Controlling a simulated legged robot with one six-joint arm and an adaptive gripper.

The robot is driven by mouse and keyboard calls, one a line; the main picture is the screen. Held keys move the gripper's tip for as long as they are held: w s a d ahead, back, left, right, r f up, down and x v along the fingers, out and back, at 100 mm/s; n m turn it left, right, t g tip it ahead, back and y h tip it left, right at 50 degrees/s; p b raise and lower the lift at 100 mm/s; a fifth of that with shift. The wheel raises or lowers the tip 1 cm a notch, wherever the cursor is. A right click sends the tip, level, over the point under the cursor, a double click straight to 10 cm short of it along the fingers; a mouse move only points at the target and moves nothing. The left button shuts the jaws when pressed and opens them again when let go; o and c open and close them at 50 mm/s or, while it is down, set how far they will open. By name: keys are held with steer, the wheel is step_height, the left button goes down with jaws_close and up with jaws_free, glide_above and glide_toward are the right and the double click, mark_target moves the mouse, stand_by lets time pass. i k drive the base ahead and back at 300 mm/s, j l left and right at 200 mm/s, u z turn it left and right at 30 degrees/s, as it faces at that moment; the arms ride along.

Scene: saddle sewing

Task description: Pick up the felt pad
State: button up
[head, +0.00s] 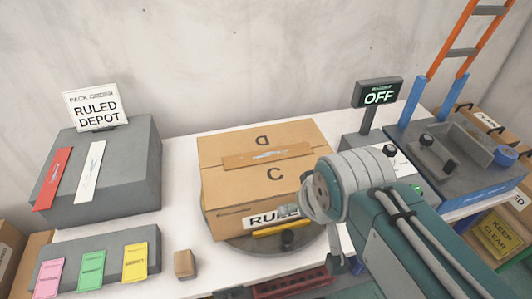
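I cannot clearly identify a felt pad. A small tan block (185,264) with a darker side stands alone on the white table, left of the cardboard box; I cannot tell whether it is felt. My arm comes in from the lower right, and its grey wrist is in front of the box's right side. My gripper (290,212) is mostly hidden by the wrist; only a small grey part seems to show near the box's front label. Its fingers cannot be made out. The tan block is well to the left of it, apart from it.
The closed box (225,190) sits on a round dark turntable (240,244). Pink, green and yellow cards (91,270) lean on a grey stand at left. A grey block (140,165) holds red and white strips. An "OFF" sign (378,96) stands behind my arm.

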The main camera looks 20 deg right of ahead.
mark_target(185, 261)
steer(key=k+u, duration=0.1)
steer(key=u, duration=0.25)
steer(key=k+j+u, duration=0.1)
steer(key=u, duration=0.2)
steer(key=k+j+u, duration=0.1)
steer(key=u, duration=0.25)
